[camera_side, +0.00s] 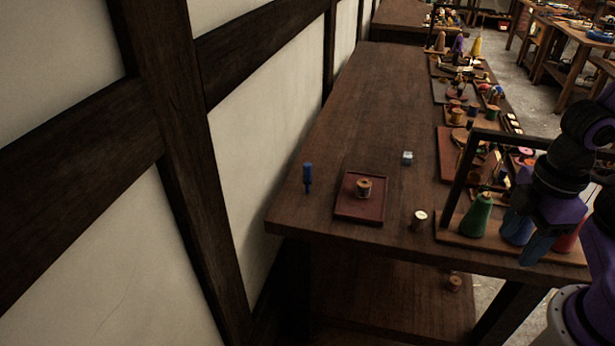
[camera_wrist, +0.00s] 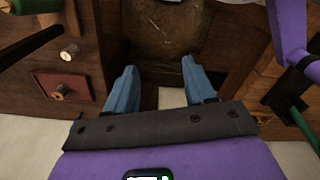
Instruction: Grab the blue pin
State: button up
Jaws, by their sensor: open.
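The blue pin (camera_side: 307,177) stands upright on the wooden table near its left edge, left of the dark red tray (camera_side: 359,209). My gripper (camera_side: 530,236) is at the right of the side view, beside the cone rack and far from the pin. Its blue fingers are hard to separate from the cones there. In the wrist view my gripper (camera_wrist: 160,75) has its two blue fingers spread apart, with nothing between them.
A spool (camera_side: 364,187) sits on the tray. A dark-framed rack (camera_side: 453,190) holds a green cone (camera_side: 477,214). The far left table is clear; a wall borders it.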

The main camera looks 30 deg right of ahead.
jog(key=w+a+f+n+t+h, duration=0.1)
jog(key=w+f+n+t+h, duration=0.2)
jog(key=w, duration=0.6)
jog(key=w+a+f+n+t+h, duration=0.2)
jog(key=w+n+h, duration=0.15)
jog(key=w, duration=0.55)
jog(key=w+a+f+n+t+h, duration=0.1)
jog(key=w+f+n+t+h, duration=0.15)
jog(key=w+h, duration=0.45)
jog(key=n+t+y, duration=0.7)
jog(key=n+t, duration=0.2)
jog(key=n, duration=0.2)
send_near(308, 177)
jog(key=x, duration=0.3)
jog(key=f+x, duration=0.1)
jog(key=x, duration=0.1)
jog(key=shift+d, duration=0.25)
jog(key=shift+r+x, duration=0.2)
jog(key=shift+x, duration=1.35)
jog(key=shift+r+x, duration=0.2)
jog(key=shift+x, duration=1.3)
jog(key=shift+w+a, duration=0.1)
jog(key=shift+a, duration=0.1)
jog(key=c, duration=1)
